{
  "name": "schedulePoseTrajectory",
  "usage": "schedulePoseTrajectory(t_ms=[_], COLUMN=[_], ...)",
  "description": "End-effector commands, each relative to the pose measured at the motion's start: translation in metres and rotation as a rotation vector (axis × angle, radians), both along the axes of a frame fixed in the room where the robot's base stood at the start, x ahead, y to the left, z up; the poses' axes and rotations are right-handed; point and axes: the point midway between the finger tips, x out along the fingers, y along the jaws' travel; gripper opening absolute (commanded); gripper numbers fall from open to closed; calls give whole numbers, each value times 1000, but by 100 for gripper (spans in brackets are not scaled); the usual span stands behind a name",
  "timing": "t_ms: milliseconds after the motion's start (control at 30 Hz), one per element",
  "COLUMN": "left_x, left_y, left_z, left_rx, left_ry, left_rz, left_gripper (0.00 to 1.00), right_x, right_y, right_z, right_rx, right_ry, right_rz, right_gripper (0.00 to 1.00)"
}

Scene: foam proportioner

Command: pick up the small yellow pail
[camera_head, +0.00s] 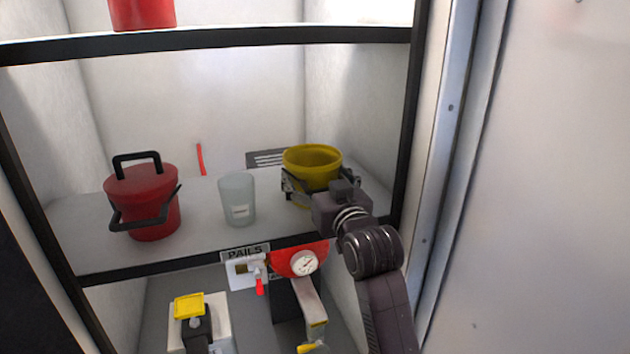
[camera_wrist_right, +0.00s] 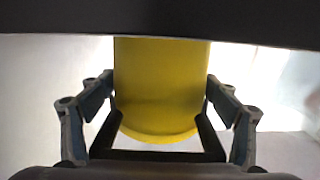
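The small yellow pail (camera_head: 312,160) stands on the middle shelf (camera_head: 200,243), toward its right end. My right gripper (camera_head: 312,188) reaches in from the front right, with its fingers around the pail's sides. In the right wrist view the yellow pail (camera_wrist_right: 160,85) fills the space between the two fingers of my right gripper (camera_wrist_right: 160,125). Both finger pads lie against the pail's lower sides, or very close to them. The pail looks upright, and its base is partly hidden by the gripper. My left gripper is not in view.
A red lidded pot (camera_head: 145,203) with black handles and a clear cup (camera_head: 238,198) stand left of the pail. A dark cabinet post (camera_head: 408,120) is close to the right. Below are a gauge (camera_head: 304,262) and a "PAILS" label (camera_head: 245,253).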

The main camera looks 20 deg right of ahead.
Motion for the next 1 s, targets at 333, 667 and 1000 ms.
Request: schedulePoseTrajectory(t_ms=[333,667,1000], left_x=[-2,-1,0], left_y=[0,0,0], left_z=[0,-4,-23], left_rx=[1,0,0], left_ry=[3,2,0], left_rz=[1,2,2], left_gripper=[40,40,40], right_x=[0,0,0], right_y=[0,0,0], right_z=[0,13,80], right_rx=[0,0,0], right_ry=[-1,-5,-10], right_rz=[0,0,-1], right_gripper=[55,55,55])
